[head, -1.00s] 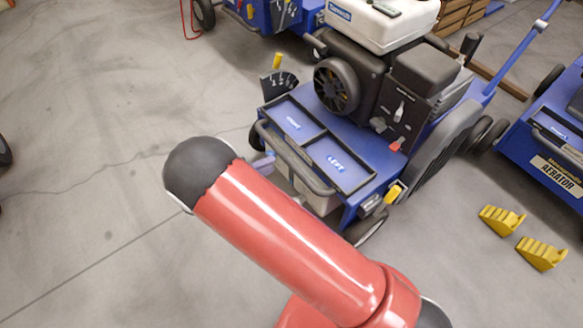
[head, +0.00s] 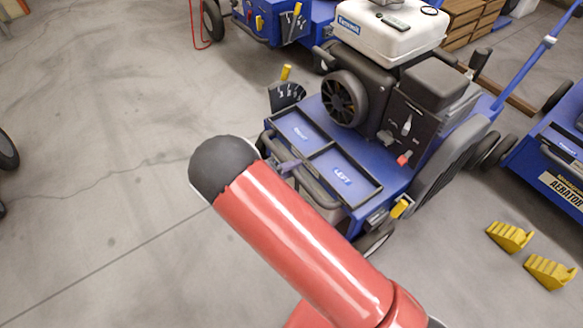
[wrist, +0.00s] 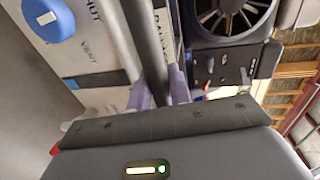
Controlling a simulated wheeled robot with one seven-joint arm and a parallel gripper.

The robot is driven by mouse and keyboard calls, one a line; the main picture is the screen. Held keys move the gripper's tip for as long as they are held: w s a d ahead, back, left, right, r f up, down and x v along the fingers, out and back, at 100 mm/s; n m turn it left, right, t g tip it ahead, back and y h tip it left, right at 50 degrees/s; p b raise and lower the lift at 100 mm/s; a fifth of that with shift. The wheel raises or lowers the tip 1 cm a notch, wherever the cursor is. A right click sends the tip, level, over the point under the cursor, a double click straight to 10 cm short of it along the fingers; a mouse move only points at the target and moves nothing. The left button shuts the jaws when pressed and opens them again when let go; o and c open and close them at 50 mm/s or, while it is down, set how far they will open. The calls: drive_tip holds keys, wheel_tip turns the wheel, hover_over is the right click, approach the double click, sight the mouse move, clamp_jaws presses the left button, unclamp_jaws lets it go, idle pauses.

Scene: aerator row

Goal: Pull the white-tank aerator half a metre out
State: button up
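The white-tank aerator stands in the upper middle of the head view, a blue machine with a white tank (head: 388,27) and a black engine. A dark bar (head: 318,192) runs along its front, below a tray (head: 325,158) with labelled compartments. My gripper (head: 288,166) is at this bar's left part, mostly hidden behind my red arm. In the wrist view my gripper's two purple-grey fingers (wrist: 161,92) stand apart with the dark bar (wrist: 146,40) between them. Whether both fingers touch it is hard to tell.
Two yellow wheel chocks (head: 510,236) (head: 550,271) lie on the floor at the right. Another blue aerator (head: 560,165) stands at the right edge, and another blue machine (head: 275,20) behind. The floor at left (head: 90,190) is largely clear; a dark wheel (head: 6,152) shows at the edge.

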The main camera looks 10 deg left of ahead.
clamp_jaws()
drive_tip(key=v, duration=0.2)
drive_tip(key=p+v, duration=0.1)
drive_tip(key=shift+s+a+f, duration=0.2)
drive_tip(key=shift+f, duration=0.15)
drive_tip(key=shift+o, duration=2.3)
unclamp_jaws()
drive_tip(key=shift+w, duration=0.1)
drive_tip(key=shift+d, duration=0.1)
drive_tip(key=v, duration=0.7)
drive_tip(key=shift+s+a, duration=0.25)
drive_tip(key=shift+s, duration=0.1)
drive_tip(key=shift+r, duration=0.2)
